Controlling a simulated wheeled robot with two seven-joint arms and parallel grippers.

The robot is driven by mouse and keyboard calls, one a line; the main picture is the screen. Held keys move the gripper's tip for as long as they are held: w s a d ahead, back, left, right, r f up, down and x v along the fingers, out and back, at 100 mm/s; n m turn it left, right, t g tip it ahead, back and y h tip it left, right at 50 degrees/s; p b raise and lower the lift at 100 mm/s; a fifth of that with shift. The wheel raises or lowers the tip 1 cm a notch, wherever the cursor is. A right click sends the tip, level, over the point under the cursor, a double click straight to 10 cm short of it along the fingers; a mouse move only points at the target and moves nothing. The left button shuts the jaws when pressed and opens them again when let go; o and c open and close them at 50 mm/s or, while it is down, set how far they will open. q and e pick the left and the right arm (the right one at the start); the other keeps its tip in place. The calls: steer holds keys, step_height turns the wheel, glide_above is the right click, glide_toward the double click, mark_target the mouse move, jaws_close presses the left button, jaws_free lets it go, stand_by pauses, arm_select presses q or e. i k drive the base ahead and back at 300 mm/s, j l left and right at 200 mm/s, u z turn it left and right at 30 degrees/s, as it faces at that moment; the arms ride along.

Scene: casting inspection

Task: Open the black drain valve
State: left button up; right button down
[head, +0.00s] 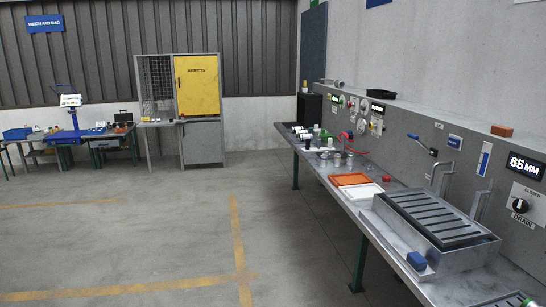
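The black drain valve (520,205) is a round black knob with a pale pointer mark, on a white plate at the far right of the grey wall panel. The word CLOSED is above the knob and DRAIN below it. The pointer looks close to upright, toward the CLOSED side. Neither of my grippers is in the head view, and nothing touches the knob.
A dark slatted rack (436,217) sits on a metal tank below the panel. A 65 MM display (526,166) is above the valve. A blue block (417,261), an orange tray (357,180) and a white tray (362,191) are on the bench. The floor left is clear.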

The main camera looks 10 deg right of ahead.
mark_target(520, 206)
steer(key=z, duration=1.65)
steer(key=i+j+z, duration=0.45)
steer(key=j, duration=0.2)
steer(key=i+j+z, duration=0.2)
steer(key=j, duration=0.15)
steer(key=j+z, duration=0.25)
steer(key=i+j+z, duration=0.2)
steer(key=j, duration=0.35)
steer(key=k, duration=0.05)
